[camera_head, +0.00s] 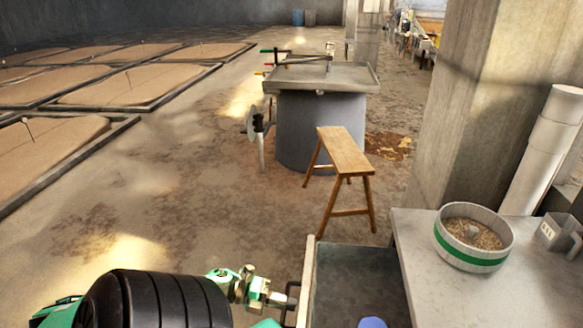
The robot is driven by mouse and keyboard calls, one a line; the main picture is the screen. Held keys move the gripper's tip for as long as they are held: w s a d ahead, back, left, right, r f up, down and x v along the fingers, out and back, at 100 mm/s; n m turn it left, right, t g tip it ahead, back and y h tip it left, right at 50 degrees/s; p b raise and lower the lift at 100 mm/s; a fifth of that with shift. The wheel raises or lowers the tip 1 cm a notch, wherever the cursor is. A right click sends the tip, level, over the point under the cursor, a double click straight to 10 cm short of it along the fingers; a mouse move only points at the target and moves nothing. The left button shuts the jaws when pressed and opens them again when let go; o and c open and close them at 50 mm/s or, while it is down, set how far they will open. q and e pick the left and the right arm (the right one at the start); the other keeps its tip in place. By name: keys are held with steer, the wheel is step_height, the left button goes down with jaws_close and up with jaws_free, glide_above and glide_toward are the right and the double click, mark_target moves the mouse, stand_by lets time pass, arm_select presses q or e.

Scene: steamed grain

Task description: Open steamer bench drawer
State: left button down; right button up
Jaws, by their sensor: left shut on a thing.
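The steamer bench (440,292) is the grey-topped bench at the lower right. Its drawer (307,275) sticks out to the left of the bench top, pulled open, with a dark, mostly bare inside. A dark handle (291,297) is on the drawer's left-hand front. My left gripper (279,299) comes in from the left and is shut on this handle. The lower end of the drawer is cut off by the picture edge. My right gripper is not in view.
A blue rounded thing (372,322) shows at the drawer's lower edge, partly cut off. A green-banded grain tub (473,240) and a small grey container (560,232) stand on the bench. A wooden stool (345,153) stands beyond the drawer.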

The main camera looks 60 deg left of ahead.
arm_select(q)
steer(key=c, duration=1.6)
jaws_free()
steer(key=shift+o, duration=0.2)
